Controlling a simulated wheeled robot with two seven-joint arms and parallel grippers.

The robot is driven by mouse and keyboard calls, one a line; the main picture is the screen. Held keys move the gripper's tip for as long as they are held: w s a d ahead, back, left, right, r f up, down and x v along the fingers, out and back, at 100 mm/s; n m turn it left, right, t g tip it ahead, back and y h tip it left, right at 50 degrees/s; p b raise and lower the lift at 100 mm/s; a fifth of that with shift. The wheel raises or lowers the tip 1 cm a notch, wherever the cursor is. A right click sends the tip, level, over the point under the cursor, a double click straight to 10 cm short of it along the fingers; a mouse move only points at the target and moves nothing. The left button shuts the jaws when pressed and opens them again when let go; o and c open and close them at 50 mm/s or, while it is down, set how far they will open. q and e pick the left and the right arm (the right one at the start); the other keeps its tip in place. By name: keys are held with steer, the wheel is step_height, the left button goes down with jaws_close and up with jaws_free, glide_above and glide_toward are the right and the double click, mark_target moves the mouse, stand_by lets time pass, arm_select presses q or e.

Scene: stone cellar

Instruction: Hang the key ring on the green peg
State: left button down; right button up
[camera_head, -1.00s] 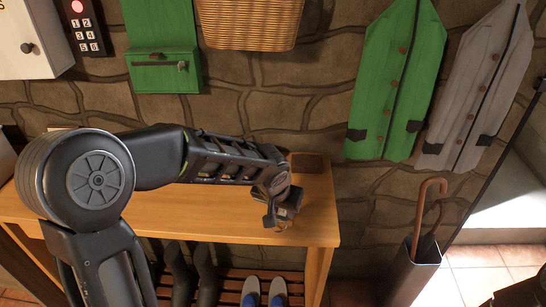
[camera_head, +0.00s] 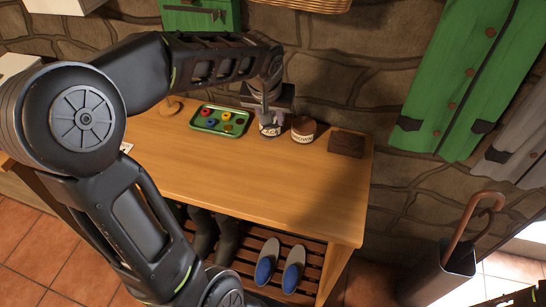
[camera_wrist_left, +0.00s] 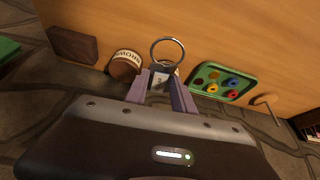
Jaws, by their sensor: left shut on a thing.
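My left gripper (camera_head: 266,122) is above the back of the wooden table, in front of the stone wall. In the left wrist view its two fingers (camera_wrist_left: 160,88) are shut on the key ring (camera_wrist_left: 168,42), a metal loop with a dark and pale tag between the fingers. The loop sticks out past the fingertips and touches nothing else that I can see. In the head view I cannot make out the key ring. I cannot pick out a green peg in either view.
A green tray (camera_head: 217,131) with several coloured round items, a brown labelled jar (camera_head: 303,130) and a dark wooden block (camera_head: 346,144) stand along the table's back. The table's front (camera_head: 270,185) is clear.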

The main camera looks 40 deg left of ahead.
arm_select(q)
steer(key=shift+w+f, duration=0.1)
steer(key=shift+f, duration=0.35)
glide_above(274, 148)
steer(key=s, duration=0.2)
steer(key=shift+w+d+f, duration=0.15)
steer(key=shift+f, duration=0.9)
steer(key=shift+w+d+f, duration=0.1)
steer(key=shift+f, duration=0.95)
steer(key=shift+f, duration=2.3)
steer(key=shift+f, duration=0.1)
steer(key=shift+f, duration=0.15)
steer(key=c, duration=1.1)
jaws_free()
steer(key=shift+o, duration=0.2)
